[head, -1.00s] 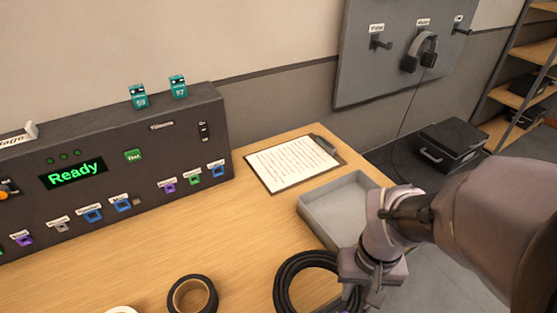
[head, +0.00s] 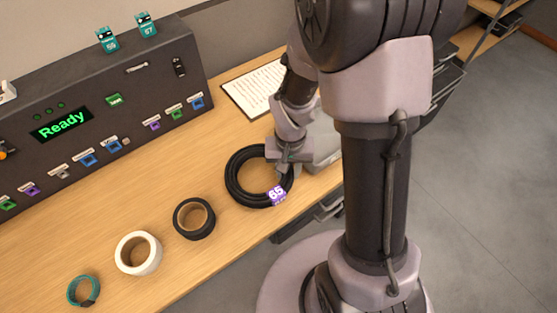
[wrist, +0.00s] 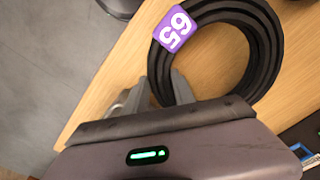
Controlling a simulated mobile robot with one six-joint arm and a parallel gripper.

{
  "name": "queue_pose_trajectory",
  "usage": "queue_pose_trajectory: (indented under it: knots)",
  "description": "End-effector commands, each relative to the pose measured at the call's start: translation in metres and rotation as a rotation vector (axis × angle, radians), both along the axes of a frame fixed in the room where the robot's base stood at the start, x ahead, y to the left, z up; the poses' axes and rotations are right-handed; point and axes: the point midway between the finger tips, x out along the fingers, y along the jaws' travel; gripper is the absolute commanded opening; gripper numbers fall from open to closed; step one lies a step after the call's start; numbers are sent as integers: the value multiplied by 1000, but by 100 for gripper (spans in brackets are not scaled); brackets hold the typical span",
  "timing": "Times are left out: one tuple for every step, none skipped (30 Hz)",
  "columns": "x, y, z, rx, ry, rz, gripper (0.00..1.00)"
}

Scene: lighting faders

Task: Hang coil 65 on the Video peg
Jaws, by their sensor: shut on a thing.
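Coil 65 is a black cable ring (head: 234,180) with a purple tag (head: 277,195) reading 65. It lies at the wooden table's front edge, or just above it; I cannot tell which. My gripper (head: 291,170) is at the coil's right side, shut on it. In the wrist view the coil (wrist: 266,45) fills the top right, its purple tag (wrist: 174,29) just beyond the fingers. My gripper (wrist: 160,88) has the coil's near rim between its fingers there. The Video peg is not in view now.
A black tape roll (head: 194,219), a white tape roll (head: 138,254) and a teal ring (head: 83,291) lie left of the coil. The dark console (head: 95,120) stands behind, with a clipboard (head: 252,92) at its right. A grey tray (head: 325,145) is partly hidden by my arm.

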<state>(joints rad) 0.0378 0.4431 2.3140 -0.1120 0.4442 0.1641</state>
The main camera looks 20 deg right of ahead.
Motion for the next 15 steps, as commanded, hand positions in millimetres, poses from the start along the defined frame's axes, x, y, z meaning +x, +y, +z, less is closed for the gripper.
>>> queue_pose_trajectory:
  knots:
    - [5,2,-1,0,0,1,0]
    - [7,4,-1,0,-1,1,0]
    - [10,6,-1,0,-1,2,0]
    - [14,8,-2,0,-1,3,0]
    - [18,10,-2,0,-1,3,0]
    - [24,14,-3,-1,-2,3,0]
    - [23,14,-12,-1,1,1,0]
    - [23,13,-21,0,2,0,0]
    - [22,13,-30,0,3,0,0]
    - [22,13,-35,0,2,0,0]
    - [23,13,-36,0,1,0,0]
    - [23,13,-35,0,0,0,0]
    - [23,13,-34,0,0,0,0]
    - [23,13,-33,0,0,0,0]
    - [23,13,-32,0,0,0,0]
